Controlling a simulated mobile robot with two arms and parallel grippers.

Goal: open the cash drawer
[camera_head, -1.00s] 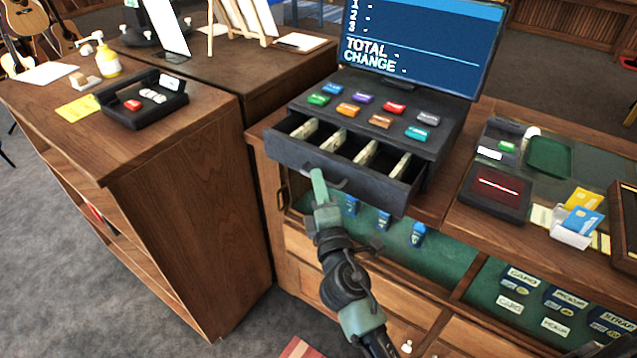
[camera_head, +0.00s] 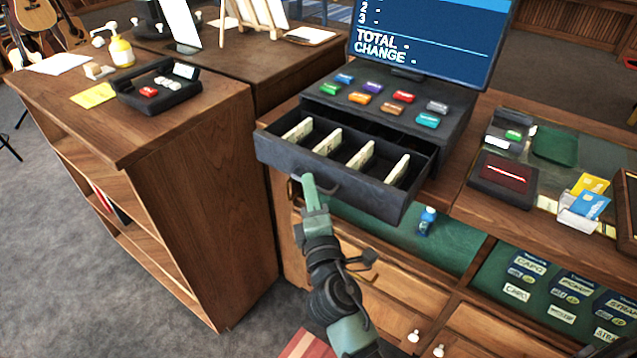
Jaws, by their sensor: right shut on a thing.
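The black cash drawer (camera_head: 326,185) is pulled well out of the cash register (camera_head: 436,101). Several upright stacks of pale notes stand in its compartments. My right gripper (camera_head: 312,184) is at the drawer's front face, shut on the drawer handle (camera_head: 328,189), which is partly hidden behind the green fingers. My right arm reaches up from the bottom of the picture. My left gripper is not in view.
A card reader (camera_head: 503,178) and card holder (camera_head: 584,211) sit on the right counter. Open floor lies at lower left.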

